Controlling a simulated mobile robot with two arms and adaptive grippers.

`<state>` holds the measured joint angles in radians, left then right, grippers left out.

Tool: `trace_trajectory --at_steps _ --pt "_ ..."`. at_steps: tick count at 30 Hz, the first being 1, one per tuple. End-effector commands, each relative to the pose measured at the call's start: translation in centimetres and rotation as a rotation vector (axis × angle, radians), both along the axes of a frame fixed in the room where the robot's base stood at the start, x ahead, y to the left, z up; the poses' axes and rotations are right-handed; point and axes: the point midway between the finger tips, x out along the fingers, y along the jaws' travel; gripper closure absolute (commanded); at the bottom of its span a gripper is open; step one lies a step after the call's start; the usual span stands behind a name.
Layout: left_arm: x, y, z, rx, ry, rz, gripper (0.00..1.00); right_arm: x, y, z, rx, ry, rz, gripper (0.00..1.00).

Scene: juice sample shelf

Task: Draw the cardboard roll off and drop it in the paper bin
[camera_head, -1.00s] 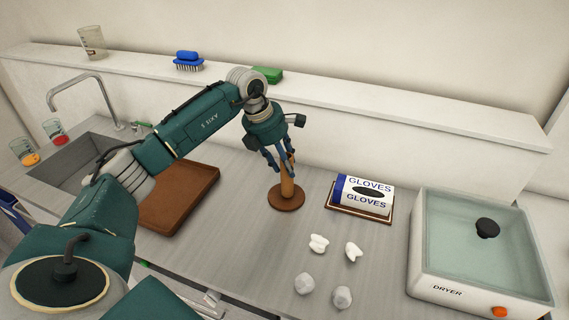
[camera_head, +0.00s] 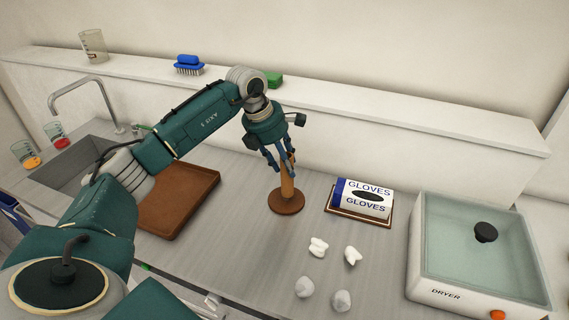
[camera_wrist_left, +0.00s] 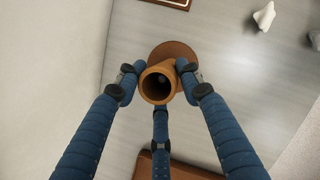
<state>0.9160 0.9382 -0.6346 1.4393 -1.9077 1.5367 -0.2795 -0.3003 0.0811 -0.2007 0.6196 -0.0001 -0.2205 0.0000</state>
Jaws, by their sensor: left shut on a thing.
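The cardboard roll (camera_head: 287,184) is a brown tube standing upright over a round brown wooden base (camera_head: 286,205) on the counter. In the left wrist view I look down into the open end of the roll (camera_wrist_left: 157,84), with the base (camera_wrist_left: 176,52) below it. My left gripper (camera_head: 283,165) comes down from above, and its blue fingers are shut around the upper part of the roll. In the wrist view the fingers (camera_wrist_left: 158,92) stand on several sides of the tube. The post inside is hard to make out. No paper bin can be identified for certain. My right gripper is not in view.
A glove box (camera_head: 364,197) on a small tray stands right of the base, with crumpled white pieces (camera_head: 318,247) in front. A dryer (camera_head: 447,292) is at far right. A brown tray (camera_head: 178,200) and a sink (camera_head: 70,167) lie left. A ledge (camera_head: 400,122) runs behind.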

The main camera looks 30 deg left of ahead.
Motion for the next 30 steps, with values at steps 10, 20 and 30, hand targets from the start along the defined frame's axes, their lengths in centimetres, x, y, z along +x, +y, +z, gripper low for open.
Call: trace_trajectory --at_steps 10,20,30 --pt "0.1 -0.4 1.7 -0.009 -0.004 -0.005 0.99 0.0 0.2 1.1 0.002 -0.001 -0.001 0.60" --pt "0.1 -0.4 3.1 -0.009 -0.003 -0.006 0.99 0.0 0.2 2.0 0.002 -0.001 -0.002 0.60" --pt "0.1 -0.4 4.4 -0.009 -0.004 -0.006 0.99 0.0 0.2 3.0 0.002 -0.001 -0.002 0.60"
